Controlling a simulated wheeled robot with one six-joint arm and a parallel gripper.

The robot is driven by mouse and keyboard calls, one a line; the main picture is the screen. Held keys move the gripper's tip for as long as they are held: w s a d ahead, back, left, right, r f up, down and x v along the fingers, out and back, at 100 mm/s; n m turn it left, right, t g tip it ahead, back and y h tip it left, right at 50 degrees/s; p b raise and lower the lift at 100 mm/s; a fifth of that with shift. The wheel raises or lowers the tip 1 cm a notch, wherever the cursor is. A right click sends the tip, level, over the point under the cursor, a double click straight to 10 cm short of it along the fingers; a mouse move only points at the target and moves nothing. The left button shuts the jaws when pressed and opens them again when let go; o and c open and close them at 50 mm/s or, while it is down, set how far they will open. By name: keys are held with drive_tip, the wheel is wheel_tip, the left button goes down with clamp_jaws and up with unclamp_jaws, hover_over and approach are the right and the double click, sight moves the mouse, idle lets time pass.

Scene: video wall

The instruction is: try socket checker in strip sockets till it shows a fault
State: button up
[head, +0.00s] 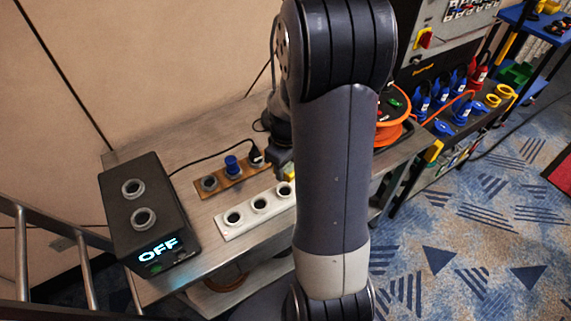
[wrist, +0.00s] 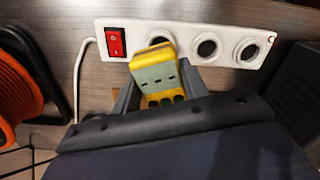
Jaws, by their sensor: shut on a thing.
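The yellow socket checker (wrist: 160,75) with a grey face is between the fingers of my gripper (wrist: 160,92) in the wrist view. Its face shows several small dark marks, and I see no lit light on it. The white strip (wrist: 183,31) lies behind it, with a red switch (wrist: 115,42) and round sockets. The checker's upper end overlaps the socket nearest the switch; I cannot tell whether it is plugged in. The other two sockets (wrist: 207,48) (wrist: 249,50) are empty. In the head view, my arm hides the switch end of the strip (head: 246,225) and most of the checker.
A brown strip (head: 213,194) with a blue plug (head: 232,165) and a black plug (head: 257,157) lies behind the white one. A black box (head: 150,218) reading OFF stands at the left. An orange cable reel (head: 394,133) is at the right, beyond my arm.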

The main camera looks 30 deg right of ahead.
drive_tip(key=shift+f+b, duration=2)
drive_tip(key=shift+f, duration=0.75)
drive_tip(key=shift+f+b, duration=0.9)
drive_tip(key=shift+f, duration=0.2)
drive_tip(key=o, duration=1.7)
drive_tip(key=shift+c, duration=0.2)
drive_tip(key=shift+r, duration=0.1)
drive_tip(key=shift+r+p, duration=2.4)
drive_tip(key=shift+r, duration=0.55)
